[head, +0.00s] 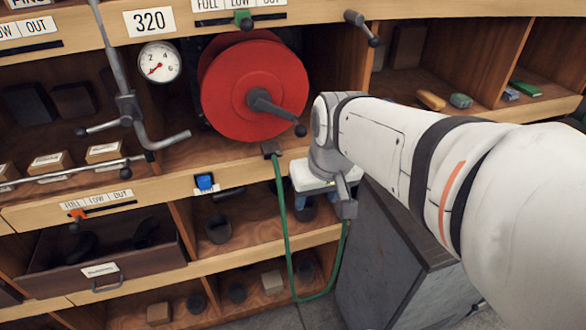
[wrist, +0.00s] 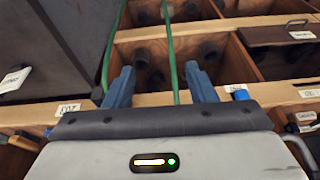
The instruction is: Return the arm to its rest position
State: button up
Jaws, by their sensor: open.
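My arm (head: 400,150) reaches in from the right in the head view, with the wrist bent down beside a red reel. My gripper (head: 304,210) points down in front of the lower shelves, partly hidden by its own wrist. In the wrist view my gripper (wrist: 161,82) has its two blue fingers spread wide apart. No held object shows between them. A green hose (wrist: 168,45) passes through the gap between the fingers in that picture; whether it touches them I cannot tell.
The red reel (head: 255,88) with a dark crank is left of my wrist. The green hose (head: 284,230) hangs in a loop by my gripper. A grey cabinet (head: 385,255) stands below my arm. A grey pipe (head: 120,75) and an open drawer (head: 100,270) are at left.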

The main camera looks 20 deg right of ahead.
jog(key=s, duration=0.1)
jog(key=s+a+f, duration=0.1)
jog(key=s, duration=0.1)
jog(key=s+f, duration=0.1)
jog(key=shift+s+a+f, duration=0.2)
jog(key=shift+s+a, duration=0.1)
jog(key=shift+a, duration=0.05)
